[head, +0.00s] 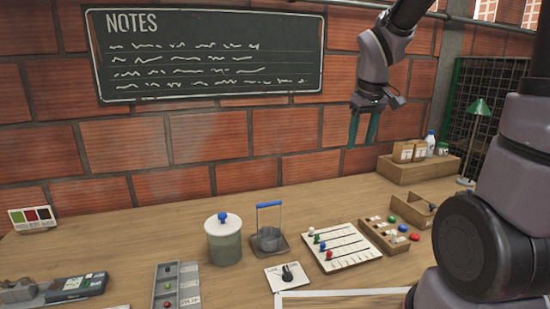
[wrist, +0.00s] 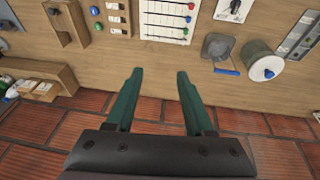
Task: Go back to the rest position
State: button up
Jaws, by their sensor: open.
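My gripper (head: 363,130) has two green fingers, which point down, well above the back part of the wooden table (head: 150,225). The fingers are apart with nothing between them. In the wrist view my gripper (wrist: 160,80) also shows open and empty, over the table's back edge and the brick wall. No object touches the fingers.
A wooden shelf (head: 420,168) with boxes stands back right. A chalkboard (head: 210,50) hangs on the wall.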

jog(key=s+d+r+m+t+y, duration=0.2)
jog(key=s+r+m, duration=0.5)
jog(key=s+r, duration=0.4)
jog(key=s+t, duration=0.1)
jog(key=s, duration=0.2)
jog(key=shift+s+d+r+m+t, duration=0.15)
jog(key=shift+s+r+m+t, duration=0.15)
jog(key=shift+m+t, duration=0.1)
dwell(0.9)
